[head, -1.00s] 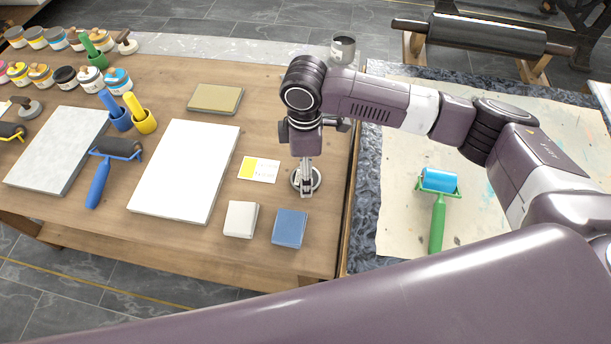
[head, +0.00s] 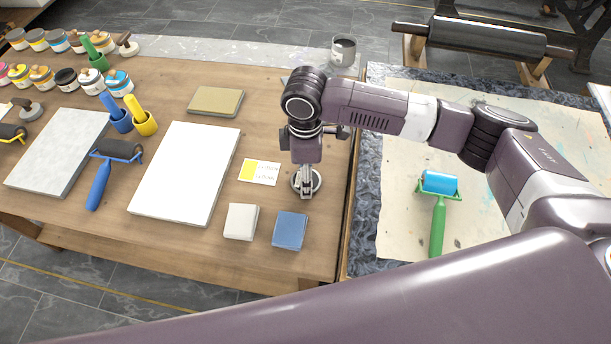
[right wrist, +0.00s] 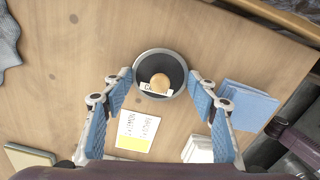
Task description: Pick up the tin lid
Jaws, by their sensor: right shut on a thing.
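The tin lid (head: 317,181) is a round, dark piece with a pale metal rim, near the right end of the wooden table. In the right wrist view the lid (right wrist: 147,63) shows a rounded tan knob and a small white label in its middle. My right gripper (head: 306,190) points down over the lid and partly hides it in the head view. In the right wrist view the fingers of the gripper (right wrist: 161,78) are shut on the lid, one at each side of its rim. I cannot tell if the lid is clear of the table. My left gripper is not in view.
A white slab (head: 185,172) is farther left. A grey tin (head: 343,52) stands behind my arm. The green-handled roller (head: 438,220) lies on the right table.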

